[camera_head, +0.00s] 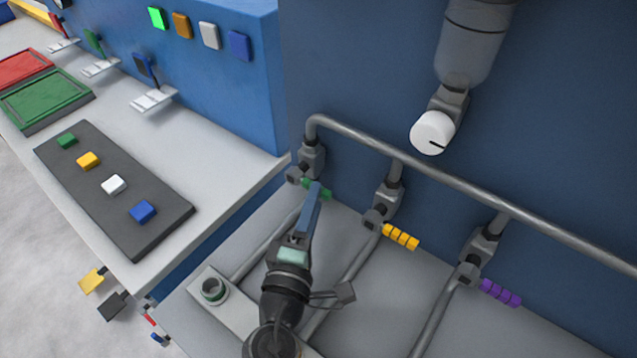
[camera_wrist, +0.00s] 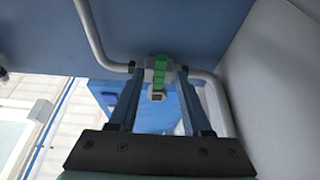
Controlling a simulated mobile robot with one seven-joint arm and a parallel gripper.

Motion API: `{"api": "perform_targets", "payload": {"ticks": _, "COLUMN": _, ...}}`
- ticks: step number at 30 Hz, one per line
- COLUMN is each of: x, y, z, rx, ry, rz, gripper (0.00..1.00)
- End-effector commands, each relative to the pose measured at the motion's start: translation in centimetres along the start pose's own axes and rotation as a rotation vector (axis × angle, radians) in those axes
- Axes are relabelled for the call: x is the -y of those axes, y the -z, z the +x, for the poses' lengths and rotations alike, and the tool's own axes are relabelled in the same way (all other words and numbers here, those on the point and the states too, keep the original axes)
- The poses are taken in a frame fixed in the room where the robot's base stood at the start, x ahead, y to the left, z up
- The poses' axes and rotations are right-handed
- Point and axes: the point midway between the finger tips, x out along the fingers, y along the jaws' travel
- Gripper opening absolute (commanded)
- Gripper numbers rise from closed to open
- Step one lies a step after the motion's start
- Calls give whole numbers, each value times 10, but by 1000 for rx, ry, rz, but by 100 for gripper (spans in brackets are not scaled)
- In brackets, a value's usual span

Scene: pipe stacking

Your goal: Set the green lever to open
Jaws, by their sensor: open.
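The green lever (camera_head: 322,191) sits at the leftmost valve on the pipework, partly hidden behind my gripper (camera_head: 313,192) in the head view. In the wrist view the green lever (camera_wrist: 161,72) appears between the tips of my gripper (camera_wrist: 157,83). The two fingers are apart, one on each side of the lever. I cannot tell whether either finger touches it. The leftmost valve (camera_head: 311,160) hangs below the bent end of the upper pipe.
A yellow lever (camera_head: 401,237) and a purple lever (camera_head: 500,293) sit on valves to the right. The pipe (camera_head: 430,176) runs along the blue wall above them. A white dial (camera_head: 432,133) hangs above the pipe. A counter with coloured buttons (camera_head: 113,185) is at left.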

Motion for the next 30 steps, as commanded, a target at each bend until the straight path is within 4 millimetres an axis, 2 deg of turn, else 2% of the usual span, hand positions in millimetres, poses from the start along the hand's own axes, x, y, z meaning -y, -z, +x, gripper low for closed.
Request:
{"api": "perform_targets", "payload": {"ticks": 3, "x": -1, "y": -1, "z": 19, "rx": 2, "ry": -1, "rz": 0, "gripper": 49}}
{"api": "perform_targets", "payload": {"ticks": 7, "x": -1, "y": -1, "z": 30, "rx": 2, "ry": -1, "rz": 0, "gripper": 49}}
{"api": "perform_targets", "payload": {"ticks": 19, "x": 0, "y": -1, "z": 36, "rx": 1, "ry": 0, "rz": 1, "gripper": 49}}
{"api": "perform_targets", "payload": {"ticks": 27, "x": 0, "y": -1, "z": 36, "rx": 1, "ry": 0, "rz": 1, "gripper": 0}}
{"api": "perform_targets", "payload": {"ticks": 30, "x": 0, "y": 0, "z": 36, "rx": 1, "ry": 0, "rz": 1, "gripper": 0}}
